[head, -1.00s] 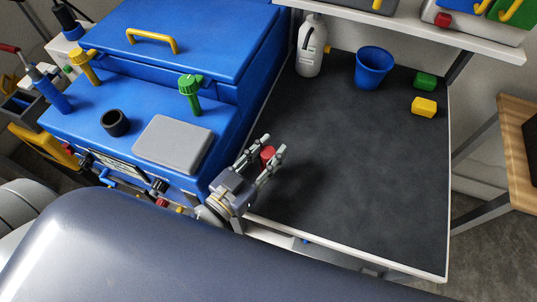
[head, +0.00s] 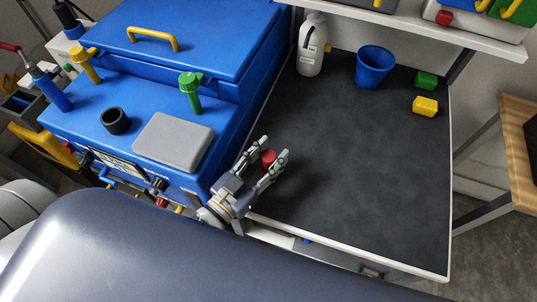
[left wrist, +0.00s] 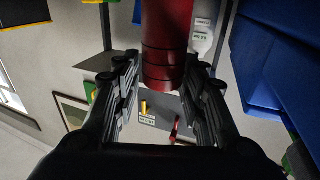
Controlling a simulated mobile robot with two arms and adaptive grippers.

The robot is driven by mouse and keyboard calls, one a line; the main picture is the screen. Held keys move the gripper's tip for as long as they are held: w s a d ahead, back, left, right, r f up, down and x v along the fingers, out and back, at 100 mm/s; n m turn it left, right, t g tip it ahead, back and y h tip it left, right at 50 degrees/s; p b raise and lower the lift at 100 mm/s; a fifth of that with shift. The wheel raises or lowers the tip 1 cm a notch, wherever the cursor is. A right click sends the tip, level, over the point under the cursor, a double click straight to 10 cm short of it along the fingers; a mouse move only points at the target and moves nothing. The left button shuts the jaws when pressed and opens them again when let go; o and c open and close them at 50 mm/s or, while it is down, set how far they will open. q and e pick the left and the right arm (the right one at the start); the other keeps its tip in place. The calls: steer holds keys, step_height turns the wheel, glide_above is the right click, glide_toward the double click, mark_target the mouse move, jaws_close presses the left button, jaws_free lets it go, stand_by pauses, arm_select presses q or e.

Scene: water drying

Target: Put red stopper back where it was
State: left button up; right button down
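The red stopper (head: 268,158) is between the two fingers of my left gripper (head: 272,152), over the near left part of the dark tabletop. In the left wrist view, the stopper (left wrist: 166,40) is a red cylinder with dark rings. It fills almost all the space between the fingers (left wrist: 163,85), which look closed on it. The top of the picture cuts off one end of the stopper. The blue machine (head: 70,115) stands left of my left gripper, with a yellow tap (head: 84,64) and a green tap (head: 191,88) on it. My right gripper is not in view.
The dark tabletop (head: 370,190) is mostly clear. At its back stand a white bottle (head: 311,48), a blue cup (head: 374,67), a green block (head: 426,81) and a yellow block (head: 425,106). A grey pad (head: 172,142) and a black ring (head: 114,121) lie on the machine.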

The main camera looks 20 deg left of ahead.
arm_select(q)
steer(key=shift+s+f, duration=0.15)
steer(key=shift+f, duration=0.6)
steer(key=shift+r, duration=0.2)
steer(key=shift+r+p, duration=0.5)
steer(key=shift+r, duration=0.05)
steer(key=shift+s+a+f+b, duration=0.15)
steer(key=shift+s+f+b, duration=0.1)
steer(key=shift+f+b, duration=0.15)
steer(key=v, duration=0.3)
steer(key=b+v, duration=0.1)
steer(key=v, duration=0.2)
steer(key=r+v, duration=0.1)
steer(key=v, duration=0.3)
steer(key=shift+s+a+b, duration=0.2)
steer(key=shift+s+b, duration=0.1)
steer(key=shift+s, duration=0.05)
steer(key=shift+s, duration=0.1)
